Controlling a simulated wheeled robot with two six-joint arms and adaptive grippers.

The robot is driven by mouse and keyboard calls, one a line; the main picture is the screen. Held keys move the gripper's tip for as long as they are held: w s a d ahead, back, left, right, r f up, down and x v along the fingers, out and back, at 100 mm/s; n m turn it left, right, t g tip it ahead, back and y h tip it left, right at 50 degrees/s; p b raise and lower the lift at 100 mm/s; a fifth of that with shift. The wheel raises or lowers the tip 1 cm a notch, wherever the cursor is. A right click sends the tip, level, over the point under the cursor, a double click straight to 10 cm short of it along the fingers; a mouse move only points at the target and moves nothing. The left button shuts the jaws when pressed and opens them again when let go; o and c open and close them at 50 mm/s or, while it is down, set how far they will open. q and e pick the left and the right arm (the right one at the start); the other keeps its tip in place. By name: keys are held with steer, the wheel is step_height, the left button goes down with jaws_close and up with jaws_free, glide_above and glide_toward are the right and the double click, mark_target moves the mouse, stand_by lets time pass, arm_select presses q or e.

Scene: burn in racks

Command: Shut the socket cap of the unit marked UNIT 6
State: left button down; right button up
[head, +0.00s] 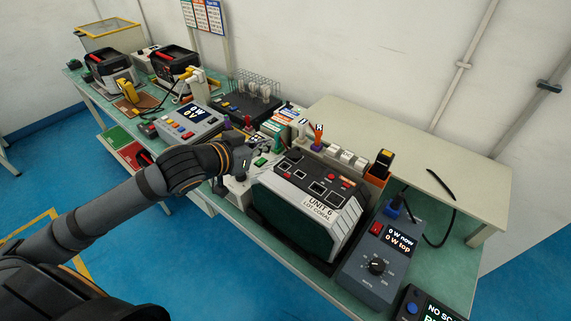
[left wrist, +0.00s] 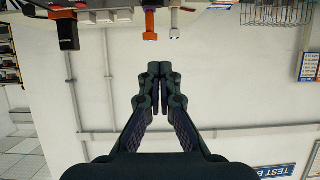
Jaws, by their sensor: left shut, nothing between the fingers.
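The unit marked UNIT 6 (head: 318,203) is a pale and dark box with a slanted front, standing on the green bench right of my left gripper. Its top panel (head: 318,182) carries several dark square fittings and a red button. I cannot make out for certain which part is the socket cap, or whether it stands open. My left gripper (head: 262,143) is shut and empty, at the far left corner of the unit and apart from its top panel. In the left wrist view its fingers (left wrist: 160,88) meet in front of a bare wall. My right gripper is not in view.
A grey meter box (head: 378,250) reading "0 W now" stands right of the unit. An orange-handled tool (head: 318,134) and a black and orange device (head: 381,163) stand behind it. Another console (head: 188,121) and a wire rack (head: 258,85) are further left. The raised pale shelf (head: 400,140) is mostly clear.

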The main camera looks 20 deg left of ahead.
mark_target(287, 155)
arm_select(q)
steer(key=b+x, duration=0.1)
steer(key=x, duration=0.3)
steer(key=d+b+x, duration=0.1)
steer(key=x, duration=0.3)
steer(key=shift+s+d, duration=0.1)
steer(key=shift+s, duration=0.05)
step_height(287, 155, down, 4)
steer(key=shift+r, duration=0.15)
steer(key=shift+s+f, duration=0.2)
steer(key=shift+f, duration=0.15)
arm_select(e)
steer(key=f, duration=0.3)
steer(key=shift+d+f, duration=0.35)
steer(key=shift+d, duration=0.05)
arm_select(q)
steer(key=shift+w, duration=0.1)
